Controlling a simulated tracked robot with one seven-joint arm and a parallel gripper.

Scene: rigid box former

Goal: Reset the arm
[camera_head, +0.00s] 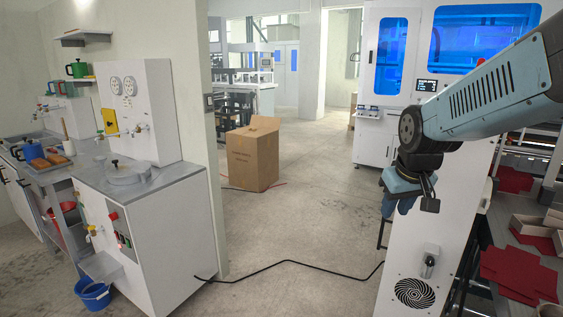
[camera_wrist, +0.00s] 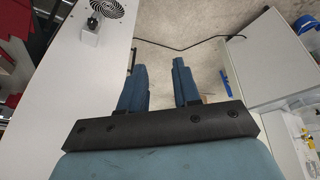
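My gripper (camera_wrist: 160,88) shows in the wrist view with its two blue fingers apart and only floor seen between them. It holds nothing. In the head view my gripper (camera_head: 397,203) hangs down at the end of my arm (camera_head: 490,100), which reaches in from the right edge. It is in front of a white machine panel (camera_head: 425,235) with a round fan grille.
A white cabinet (camera_head: 160,225) with a metal top stands at the left, a blue bucket (camera_head: 93,292) beside it. A cardboard box (camera_head: 253,155) stands on the floor further back. A black cable (camera_head: 290,262) crosses the otherwise open floor. Red sheets (camera_head: 515,272) lie at the right.

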